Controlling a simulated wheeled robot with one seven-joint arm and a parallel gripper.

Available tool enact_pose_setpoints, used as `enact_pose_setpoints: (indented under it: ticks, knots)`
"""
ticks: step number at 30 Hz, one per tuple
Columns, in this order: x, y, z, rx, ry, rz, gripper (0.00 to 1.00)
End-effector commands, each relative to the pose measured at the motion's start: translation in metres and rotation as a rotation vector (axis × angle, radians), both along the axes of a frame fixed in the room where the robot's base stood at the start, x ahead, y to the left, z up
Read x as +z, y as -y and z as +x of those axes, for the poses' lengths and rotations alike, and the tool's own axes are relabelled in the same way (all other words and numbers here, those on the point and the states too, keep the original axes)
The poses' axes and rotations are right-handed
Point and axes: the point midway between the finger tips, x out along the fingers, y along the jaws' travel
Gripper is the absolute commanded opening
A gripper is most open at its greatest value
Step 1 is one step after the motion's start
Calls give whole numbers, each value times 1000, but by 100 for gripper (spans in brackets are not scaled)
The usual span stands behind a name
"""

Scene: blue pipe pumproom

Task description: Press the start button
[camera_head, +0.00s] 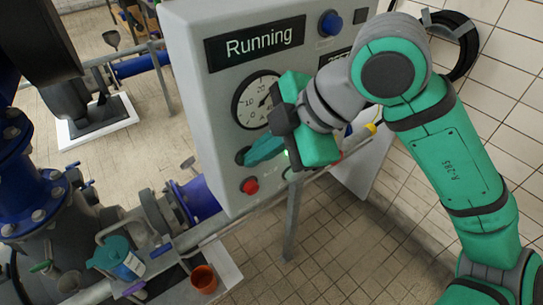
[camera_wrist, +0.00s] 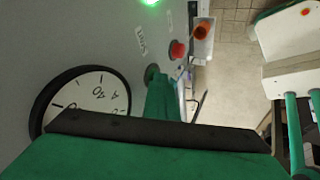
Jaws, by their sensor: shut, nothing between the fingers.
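The grey control panel (camera_head: 222,110) carries a display (camera_head: 258,42) reading "Running". The start button (camera_wrist: 151,71) is a dark round button beside a label that seems to read "START" in the wrist view; in the head view only its dark edge (camera_head: 240,155) shows. My gripper (camera_head: 250,158) is shut and empty, its teal fingertips right at the start button and partly hiding it. They appear to touch it, but I cannot tell how far it is pushed in. The fingers also show in the wrist view (camera_wrist: 158,88). A green lamp (camera_wrist: 150,2) glows on the panel.
A red button (camera_head: 249,185) sits just below the start button. A round gauge (camera_head: 256,99) is above it, and a blue knob (camera_head: 330,23) is at the panel's top. Blue pipes and a valve (camera_head: 35,190) stand at the left. An orange pot (camera_head: 204,279) stands below.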

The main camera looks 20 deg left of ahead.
Motion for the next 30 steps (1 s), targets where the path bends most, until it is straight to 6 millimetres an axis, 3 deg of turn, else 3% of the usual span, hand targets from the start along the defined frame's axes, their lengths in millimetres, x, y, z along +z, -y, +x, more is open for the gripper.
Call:
enact_pose_setpoints:
  ticks: [13,21,30]
  knots:
    - [0,-1,-1,4,0,4,0]
    - [-1,30,-19,5,1,2,0]
    - [49,65,-19,9,1,1,0]
